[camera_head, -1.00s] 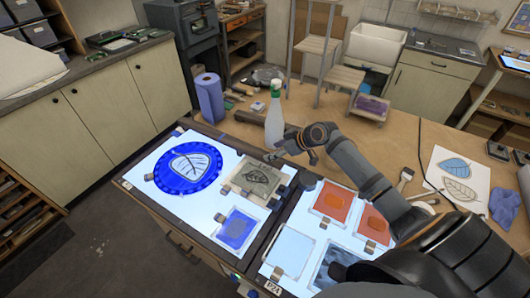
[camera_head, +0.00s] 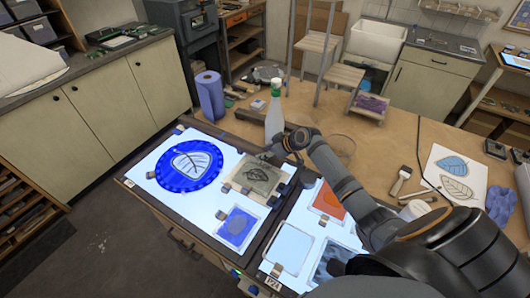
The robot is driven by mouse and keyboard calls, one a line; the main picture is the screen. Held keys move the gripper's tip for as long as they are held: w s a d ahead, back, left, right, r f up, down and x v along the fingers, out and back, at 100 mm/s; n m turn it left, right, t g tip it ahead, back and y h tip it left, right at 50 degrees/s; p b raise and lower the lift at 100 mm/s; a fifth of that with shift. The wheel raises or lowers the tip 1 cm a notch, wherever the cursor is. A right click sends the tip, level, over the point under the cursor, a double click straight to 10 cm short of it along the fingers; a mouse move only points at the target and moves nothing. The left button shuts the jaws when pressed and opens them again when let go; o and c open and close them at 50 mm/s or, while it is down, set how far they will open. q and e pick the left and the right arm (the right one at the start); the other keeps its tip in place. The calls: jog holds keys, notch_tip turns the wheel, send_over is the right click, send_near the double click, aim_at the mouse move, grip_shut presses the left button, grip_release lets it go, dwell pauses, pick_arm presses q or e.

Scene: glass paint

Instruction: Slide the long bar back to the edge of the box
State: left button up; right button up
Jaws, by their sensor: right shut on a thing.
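A long dark bar (camera_head: 229,142) runs along the back edge of the left lit panel of the light box (camera_head: 150,197). My right gripper (camera_head: 266,156) reaches in from the right, low over the back edge beside the right end of this bar. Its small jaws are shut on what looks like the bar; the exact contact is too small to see. My left gripper is out of view.
A blue leaf disc (camera_head: 165,178), a beige leaf tile (camera_head: 258,176) and a blue tile (camera_head: 236,228) lie on the left panel. A dark block (camera_head: 252,117) and a blue roll (camera_head: 210,97) stand behind the box.

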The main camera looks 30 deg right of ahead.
grip_shut()
jog(key=w+d+b, duration=0.1)
jog(key=b, duration=0.1)
jog(key=w+d+b, duration=0.1)
jog(key=d, duration=0.1)
jog(key=shift+f+b, duration=0.15)
jog(key=shift+b, duration=0.25)
jog(key=shift+d, duration=0.3)
jog(key=shift+a+r, duration=0.1)
jog(key=shift+r, duration=0.25)
jog(key=o, duration=0.7)
grip_release()
jog(key=shift+o, duration=1.4)
jog(key=shift+w+d+f, duration=0.1)
jog(key=shift+d+f, duration=0.1)
